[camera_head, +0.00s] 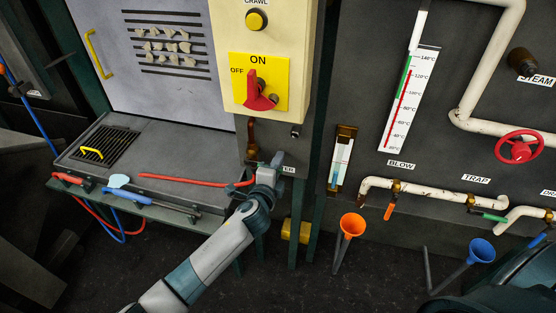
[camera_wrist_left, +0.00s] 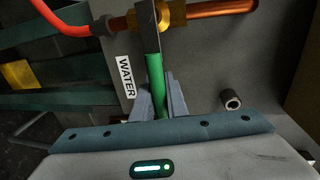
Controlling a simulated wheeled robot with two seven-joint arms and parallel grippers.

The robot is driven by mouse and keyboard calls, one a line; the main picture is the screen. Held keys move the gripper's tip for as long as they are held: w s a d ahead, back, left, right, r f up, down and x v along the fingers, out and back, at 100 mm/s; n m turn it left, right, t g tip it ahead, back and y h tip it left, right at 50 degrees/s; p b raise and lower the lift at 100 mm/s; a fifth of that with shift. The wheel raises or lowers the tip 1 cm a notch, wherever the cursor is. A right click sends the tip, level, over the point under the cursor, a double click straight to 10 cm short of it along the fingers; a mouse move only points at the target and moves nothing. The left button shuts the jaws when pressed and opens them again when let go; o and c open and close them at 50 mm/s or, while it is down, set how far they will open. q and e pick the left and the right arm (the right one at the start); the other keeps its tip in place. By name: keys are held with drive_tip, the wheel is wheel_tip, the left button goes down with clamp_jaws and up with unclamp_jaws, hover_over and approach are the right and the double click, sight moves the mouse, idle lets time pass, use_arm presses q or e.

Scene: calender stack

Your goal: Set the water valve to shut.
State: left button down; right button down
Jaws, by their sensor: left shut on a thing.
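The water valve has a brass body (camera_wrist_left: 150,16) with a green lever handle (camera_wrist_left: 155,82), seen in the left wrist view beside the WATER label (camera_wrist_left: 126,77). The lever lies crosswise to the copper pipe (camera_wrist_left: 215,9). My left gripper (camera_wrist_left: 160,95) has its two fingers closed around the green handle. In the head view my left gripper (camera_head: 268,172) is at the machine's lower front, below the copper pipe (camera_head: 251,135). There it hides the lever and part of the WATER label (camera_head: 289,169). My right gripper is not in view.
A red hose (camera_head: 190,181) runs left from the valve over the grey bench (camera_head: 90,160). A pipe stub (camera_wrist_left: 230,100) sticks out right of my gripper. A yellow box (camera_head: 297,231) and an orange funnel (camera_head: 352,225) stand below. The yellow ON/OFF switch panel (camera_head: 240,68) is above.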

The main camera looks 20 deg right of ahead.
use_arm(q)
drive_tip(key=shift+f, duration=0.2)
idle(0.3)
drive_tip(key=c, duration=1.7)
unclamp_jaws()
drive_tip(key=shift+c, duration=0.2)
drive_tip(key=shift+a, duration=0.1)
drive_tip(key=b+v, duration=0.2)
drive_tip(key=v, duration=1.5)
drive_tip(key=shift+s, duration=0.2)
